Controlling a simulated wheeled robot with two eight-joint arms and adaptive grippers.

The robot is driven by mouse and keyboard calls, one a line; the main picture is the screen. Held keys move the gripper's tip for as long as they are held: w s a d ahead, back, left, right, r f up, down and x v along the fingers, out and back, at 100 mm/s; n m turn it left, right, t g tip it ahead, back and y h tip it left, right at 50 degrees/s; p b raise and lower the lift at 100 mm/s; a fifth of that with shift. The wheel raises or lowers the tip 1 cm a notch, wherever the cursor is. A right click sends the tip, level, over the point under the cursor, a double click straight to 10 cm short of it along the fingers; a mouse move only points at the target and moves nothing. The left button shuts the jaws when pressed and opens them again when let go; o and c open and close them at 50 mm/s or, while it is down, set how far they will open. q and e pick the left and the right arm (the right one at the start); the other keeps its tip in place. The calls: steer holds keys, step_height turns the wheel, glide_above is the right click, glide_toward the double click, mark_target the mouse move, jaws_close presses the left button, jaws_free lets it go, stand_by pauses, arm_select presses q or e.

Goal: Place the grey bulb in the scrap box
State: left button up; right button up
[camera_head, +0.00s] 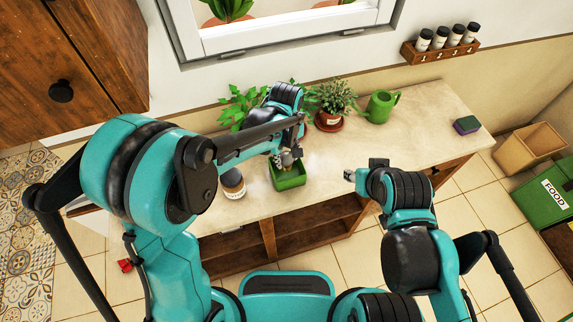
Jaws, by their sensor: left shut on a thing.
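My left gripper (289,158) reaches over the counter, pointing down at the small green box (289,183), which may be the scrap box. The gripper is shut on a small greyish thing, which I take to be the grey bulb; fingers and arm hide most of it. It is at or just above the box's opening; I cannot tell whether it touches. My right gripper (351,176) is over the counter's front part, right of the green box, and its jaws are too small to read.
A jar (232,184) stands just left of the green box. A potted plant (331,105), a green watering can (380,107) and a sponge (466,125) are on the counter (420,135). A cardboard box (525,150) and a green FOOD box (548,195) stand at right.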

mark_target(286, 165)
arm_select(q)
steer(key=shift+f+b, duration=0.5)
steer(key=shift+f, duration=1.6)
steer(key=shift+f, duration=0.1)
steer(key=o, duration=0.8)
